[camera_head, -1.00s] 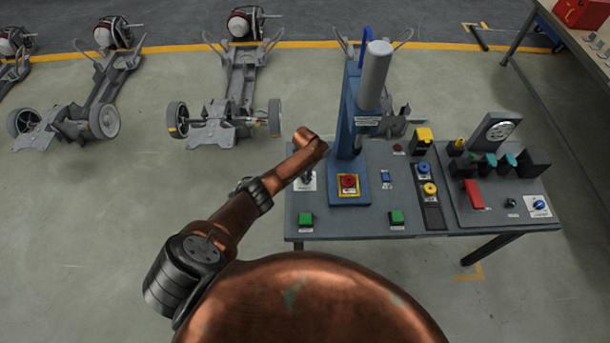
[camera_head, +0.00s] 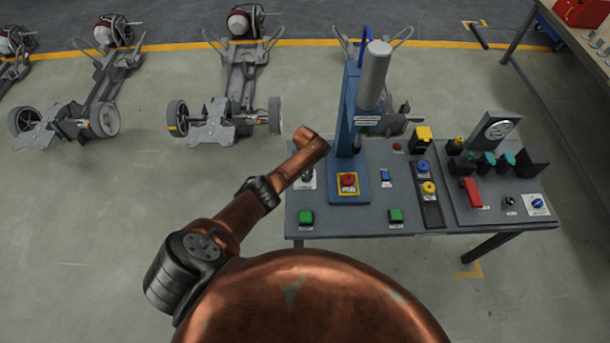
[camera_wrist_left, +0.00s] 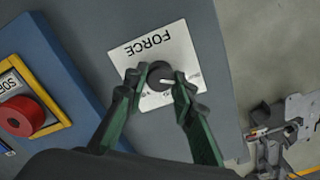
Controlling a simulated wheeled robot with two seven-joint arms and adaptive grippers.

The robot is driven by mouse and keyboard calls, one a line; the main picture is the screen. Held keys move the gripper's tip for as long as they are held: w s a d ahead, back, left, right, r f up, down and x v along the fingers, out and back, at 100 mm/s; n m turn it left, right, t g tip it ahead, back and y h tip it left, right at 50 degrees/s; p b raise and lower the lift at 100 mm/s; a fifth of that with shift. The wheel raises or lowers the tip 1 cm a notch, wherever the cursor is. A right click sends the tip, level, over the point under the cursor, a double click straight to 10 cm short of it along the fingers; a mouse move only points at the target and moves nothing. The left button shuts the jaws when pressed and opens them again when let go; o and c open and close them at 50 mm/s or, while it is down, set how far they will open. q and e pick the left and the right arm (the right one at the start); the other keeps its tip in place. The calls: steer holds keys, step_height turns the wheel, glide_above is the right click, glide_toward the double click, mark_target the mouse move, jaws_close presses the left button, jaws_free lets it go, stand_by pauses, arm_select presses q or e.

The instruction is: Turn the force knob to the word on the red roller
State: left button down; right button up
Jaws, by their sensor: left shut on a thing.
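The force knob (camera_wrist_left: 158,76) is a dark round knob on a white plate marked FORCE (camera_wrist_left: 150,45), upside down in the left wrist view. Its white pointer line points to the right there. The small words around it are too small to read or are covered. My left gripper (camera_wrist_left: 163,84) has its green fingers shut on the knob, one on each side. In the head view my arm mostly hides the knob, and part of its plate (camera_head: 311,180) shows. The red roller (camera_wrist_left: 20,117) sits in a yellow frame; the visible letters by it look like SOF. It also shows in the head view (camera_head: 348,180).
The blue press (camera_head: 349,110) rises behind the red roller, close to my arm. Green buttons (camera_head: 306,217) (camera_head: 396,215) sit along the bench's front edge. Blue and yellow knobs (camera_head: 428,188) and a gauge (camera_head: 499,129) stand to the right. Wheeled chassis (camera_head: 225,120) stand on the floor behind.

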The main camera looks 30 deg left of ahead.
mark_target(305, 176)
arm_select(q)
steer(key=c, duration=1.6)
jaws_free()
steer(key=shift+r, duration=0.15)
step_height(305, 176, up, 12)
steer(key=shift+f, duration=0.15)
